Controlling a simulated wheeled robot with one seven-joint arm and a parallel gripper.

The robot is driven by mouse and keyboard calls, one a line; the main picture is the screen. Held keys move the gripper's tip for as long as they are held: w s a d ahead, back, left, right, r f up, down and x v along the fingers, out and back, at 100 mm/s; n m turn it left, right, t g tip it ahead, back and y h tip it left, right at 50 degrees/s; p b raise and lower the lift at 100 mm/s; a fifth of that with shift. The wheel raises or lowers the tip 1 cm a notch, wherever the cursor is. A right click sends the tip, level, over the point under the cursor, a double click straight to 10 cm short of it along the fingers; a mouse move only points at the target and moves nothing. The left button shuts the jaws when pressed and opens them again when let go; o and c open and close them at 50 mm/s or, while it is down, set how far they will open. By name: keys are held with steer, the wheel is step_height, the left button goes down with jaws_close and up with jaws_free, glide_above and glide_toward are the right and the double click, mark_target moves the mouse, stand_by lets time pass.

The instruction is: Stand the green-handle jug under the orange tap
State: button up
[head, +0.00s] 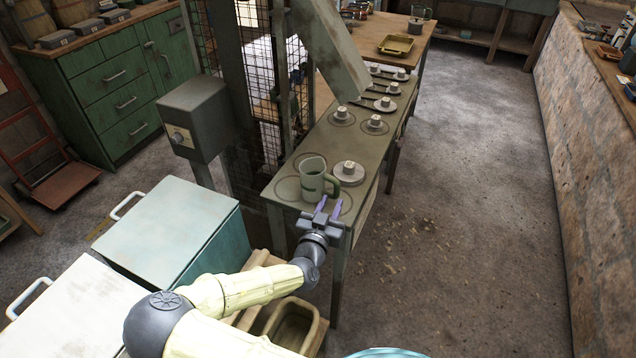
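A grey-green jug (312,178) with a green handle (334,186) stands upright at the near end of the narrow metal bench (337,142). Its handle points to the right. My gripper (331,203) reaches in from the near side, just in front of the jug and below its handle in the picture. Its two purple fingers are apart, with nothing seen between them. I cannot tell whether a fingertip touches the handle. I cannot make out an orange tap in this view.
Several round weights, one a grey disc (349,173), stand along the bench behind the jug. A slanted grey panel (331,45) overhangs it. A grey box on a post (195,118) and wire mesh are left. The floor (470,200) to the right is open.

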mark_target(336, 195)
steer(key=shift+x, duration=0.85)
steer(key=shift+w, duration=0.1)
steer(key=x, duration=0.5)
steer(key=shift+d+p, duration=0.15)
steer(key=shift+p, duration=0.25)
jaws_close()
